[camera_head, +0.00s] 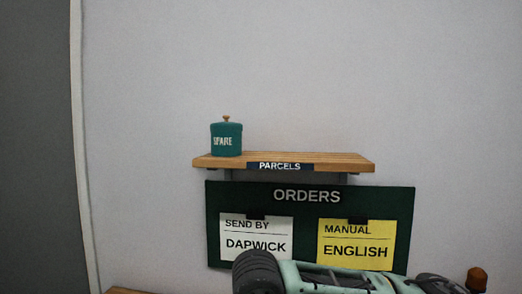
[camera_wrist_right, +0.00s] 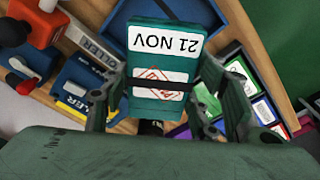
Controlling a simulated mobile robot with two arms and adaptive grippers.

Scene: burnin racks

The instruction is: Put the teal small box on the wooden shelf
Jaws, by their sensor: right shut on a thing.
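The teal small box (camera_wrist_right: 165,62) is in the right wrist view, with a white "21 NOV" label, a second label with a red stamp and a dark band across it. My right gripper (camera_wrist_right: 164,92) is shut on it, one finger on each side. The wooden shelf (camera_head: 315,160) hangs on the wall in the head view, with a "PARCELS" tag on its front edge. A teal canister (camera_head: 227,141) marked "SPARE" stands at its left end. My left gripper is not in view.
The shelf's middle and right are bare. Below it hangs a dark green "ORDERS" board (camera_head: 310,197) with a white note (camera_head: 256,236) and a yellow note (camera_head: 356,243). In the wrist view, a blue tray (camera_wrist_right: 127,12) and several other items lie on a wooden surface beneath the box.

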